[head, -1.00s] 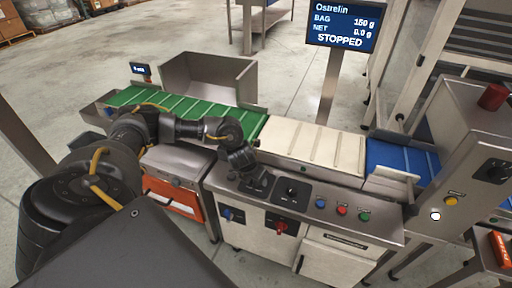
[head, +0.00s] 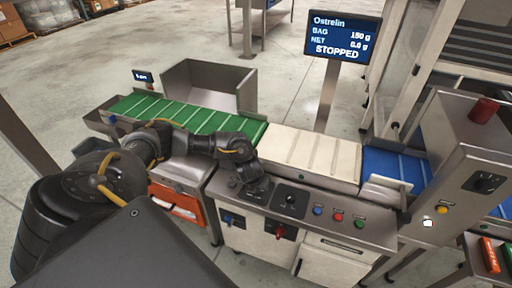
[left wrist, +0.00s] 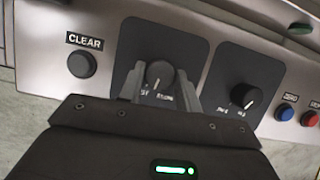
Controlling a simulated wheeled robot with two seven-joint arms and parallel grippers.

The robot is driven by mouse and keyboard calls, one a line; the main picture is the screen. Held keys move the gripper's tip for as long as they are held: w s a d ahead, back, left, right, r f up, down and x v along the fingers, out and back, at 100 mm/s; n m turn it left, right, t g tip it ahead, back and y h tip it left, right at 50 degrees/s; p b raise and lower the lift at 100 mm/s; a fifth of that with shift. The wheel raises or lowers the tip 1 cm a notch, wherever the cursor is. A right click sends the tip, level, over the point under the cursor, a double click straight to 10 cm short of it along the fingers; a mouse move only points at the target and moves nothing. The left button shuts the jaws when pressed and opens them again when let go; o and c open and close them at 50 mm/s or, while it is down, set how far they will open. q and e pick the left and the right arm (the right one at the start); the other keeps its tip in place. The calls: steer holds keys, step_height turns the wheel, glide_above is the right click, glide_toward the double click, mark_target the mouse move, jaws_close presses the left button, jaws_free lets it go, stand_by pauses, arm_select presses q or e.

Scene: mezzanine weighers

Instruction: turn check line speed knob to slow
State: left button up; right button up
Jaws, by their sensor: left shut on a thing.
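The dark left gripper (head: 250,192) is at the control panel (head: 330,205) in the head view, hiding most of a dial there. In the left wrist view, its two grey fingers (left wrist: 158,88) stand either side of a round black knob (left wrist: 158,74) on a dark square plate. The gripper is shut on this knob. Lettering below the knob is partly readable, with the finger tips beside it; its exact setting is unclear. A second black knob (left wrist: 243,98) on its own plate is to the right, also in the head view (head: 290,199). My right gripper is out of view.
A CLEAR button (left wrist: 81,64) is left of the held knob. Blue (head: 318,211), red (head: 338,217) and green (head: 360,223) buttons lie right of the second knob. Belts run behind the panel. A screen (head: 342,37) reads STOPPED.

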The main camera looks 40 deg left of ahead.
arm_select(q)
steer(key=n+p, duration=0.1)
steer(key=p, duration=0.1)
steer(key=n+y+p, duration=0.1)
steer(key=n+p, duration=0.1)
steer(key=n+g+p, duration=0.1)
steer(key=n+p, duration=0.1)
steer(key=shift+w+d+r+y+p, duration=0.15)
steer(key=shift+r+y+p, duration=0.2)
steer(key=shift+y+p, duration=0.05)
steer(key=shift+w+f+n+g+y+p, duration=0.15)
steer(key=shift+n+g+y+p, duration=0.1)
steer(key=shift+n+p, duration=0.55)
steer(key=shift+s+f+n+g+y+p, duration=0.15)
steer(key=shift+n+g+p, duration=0.1)
steer(key=shift+n+p, duration=0.55)
steer(key=shift+w, duration=0.1)
steer(key=o, duration=1)
steer(key=shift+c, duration=0.2)
steer(key=p+v, duration=0.4)
steer(key=v, duration=0.6)
steer(key=shift+r+p, duration=0.35)
steer(key=shift+r, duration=0.05)
